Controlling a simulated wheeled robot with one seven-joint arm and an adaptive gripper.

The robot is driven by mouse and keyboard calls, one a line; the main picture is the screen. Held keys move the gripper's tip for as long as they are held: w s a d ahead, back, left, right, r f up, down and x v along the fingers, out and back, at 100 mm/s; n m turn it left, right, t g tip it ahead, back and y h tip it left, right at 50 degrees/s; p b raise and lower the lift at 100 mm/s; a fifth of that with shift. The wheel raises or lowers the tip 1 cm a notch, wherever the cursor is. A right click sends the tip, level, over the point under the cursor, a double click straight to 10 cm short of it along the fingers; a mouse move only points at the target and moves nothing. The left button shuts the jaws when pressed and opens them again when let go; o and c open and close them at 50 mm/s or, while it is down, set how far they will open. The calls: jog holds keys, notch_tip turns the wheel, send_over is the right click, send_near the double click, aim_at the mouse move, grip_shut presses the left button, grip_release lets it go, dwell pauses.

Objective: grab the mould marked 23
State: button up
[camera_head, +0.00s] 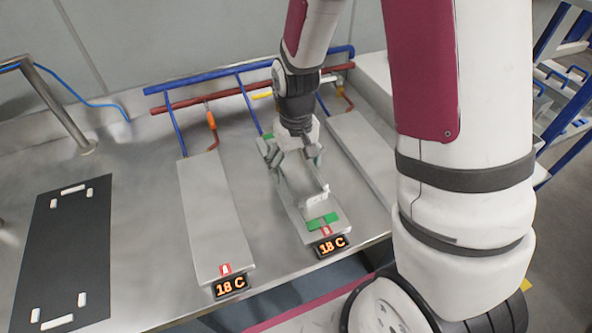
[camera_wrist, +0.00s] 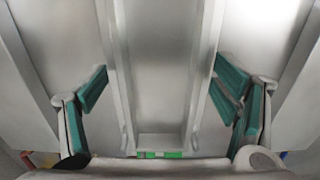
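A pale metal mould (camera_head: 305,190), shaped like a long open channel, lies along the plate marked B (camera_head: 300,226). No number 23 can be read on it in either view. My gripper (camera_head: 296,160) is down over the mould, its fingers on either side. In the wrist view the mould (camera_wrist: 162,75) runs up the middle between my gripper's (camera_wrist: 161,85) green-padded fingers. Green patches show at the mould's ends.
The bare plate marked A (camera_head: 212,215) is to the left, with an 18 C display (camera_head: 230,286). Another bare plate (camera_head: 362,150) is to the right. Red and blue pipes (camera_head: 235,92) run behind. A blue-framed rack (camera_head: 565,90) stands right.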

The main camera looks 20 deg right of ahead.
aim_at(296, 171)
grip_shut()
jog(key=shift+r, duration=0.1)
jog(key=shift+w+r, duration=0.1)
jog(key=shift+r, duration=1.7)
jog(key=s, duration=0.7)
jog(key=s+d, duration=0.1)
jog(key=s, duration=0.2)
jog(key=shift+s+r, duration=0.15)
jog(key=shift+r, duration=0.2)
jog(key=shift+s+r, duration=0.1)
jog(key=shift+s, duration=0.25)
jog(key=shift+s+r+p, duration=0.1)
jog(key=shift+p, duration=0.7)
